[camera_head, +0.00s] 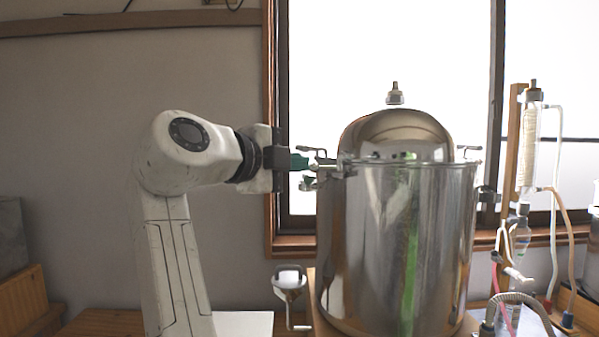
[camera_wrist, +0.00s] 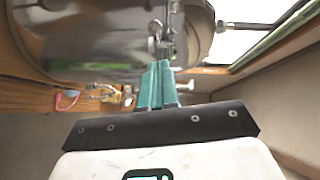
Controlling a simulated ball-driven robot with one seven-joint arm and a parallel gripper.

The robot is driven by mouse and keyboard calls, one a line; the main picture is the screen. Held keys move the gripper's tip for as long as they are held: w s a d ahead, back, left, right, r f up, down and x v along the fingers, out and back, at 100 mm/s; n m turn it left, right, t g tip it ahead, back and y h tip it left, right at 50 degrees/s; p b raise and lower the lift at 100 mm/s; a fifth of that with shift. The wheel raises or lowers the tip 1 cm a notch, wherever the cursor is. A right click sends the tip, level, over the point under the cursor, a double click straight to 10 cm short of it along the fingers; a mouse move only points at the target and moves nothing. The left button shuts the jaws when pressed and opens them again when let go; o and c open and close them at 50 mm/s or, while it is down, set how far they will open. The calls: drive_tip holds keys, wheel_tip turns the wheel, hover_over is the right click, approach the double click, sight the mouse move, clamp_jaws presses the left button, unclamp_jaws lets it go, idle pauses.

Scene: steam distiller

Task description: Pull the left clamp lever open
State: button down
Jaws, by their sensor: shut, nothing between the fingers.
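The steel distiller pot (camera_head: 400,250) has a domed lid (camera_head: 395,135) and metal clamps at its rim. The left clamp (camera_head: 330,167) sits on the left edge of the rim, with its thin lever reaching out to the left. My gripper (camera_head: 304,162) comes in from the left at rim height, its green fingertips right at the clamp lever. In the wrist view, the green fingers (camera_wrist: 157,75) are together and point at the clamp (camera_wrist: 160,38) on the pot's side. I cannot tell whether they touch the lever. My fingertips partly hide the clamp.
A second clamp (camera_head: 466,152) is on the right of the rim. A glass condenser (camera_head: 530,145) with tubes stands at the right. A spout or funnel fitting (camera_head: 289,282) hangs low at the pot's left. The window (camera_head: 390,60) is behind; the left wall side is free.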

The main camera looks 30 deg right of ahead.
drive_tip(key=b+v, duration=0.1)
drive_tip(key=v, duration=0.6)
drive_tip(key=shift+a, duration=0.35)
drive_tip(key=shift+w, duration=0.1)
drive_tip(key=s+d+f+n+y, duration=0.1)
drive_tip(key=d+f+n+y, duration=0.2)
drive_tip(key=f, duration=0.9)
drive_tip(key=d+f+n+y, duration=0.1)
drive_tip(key=d+f+n, duration=0.2)
drive_tip(key=f+n, duration=0.55)
drive_tip(key=s+d+f+n+y, duration=0.1)
drive_tip(key=d+f+n+y, duration=0.15)
drive_tip(key=f, duration=1.25)
drive_tip(key=s+d+f+n+g+y, duration=0.1)
drive_tip(key=s+d+f+n, duration=0.15)
drive_tip(key=s+f, duration=0.4)
drive_tip(key=s+d+f+n+g+y, duration=0.1)
drive_tip(key=s+f+n, duration=0.25)
drive_tip(key=f, duration=0.65)
drive_tip(key=s+a+f+n+g+y, duration=0.1)
drive_tip(key=s+f+n, duration=0.4)
drive_tip(key=s, duration=0.7)
drive_tip(key=s+a+f+n+g+y, duration=0.1)
drive_tip(key=s+f+n+y, duration=0.3)
drive_tip(key=s+f, duration=0.4)
drive_tip(key=s+a+y, duration=0.1)
drive_tip(key=s, duration=0.4)
drive_tip(key=shift+s+a+n+g+y, duration=0.35)
drive_tip(key=shift+n+g, duration=0.05)
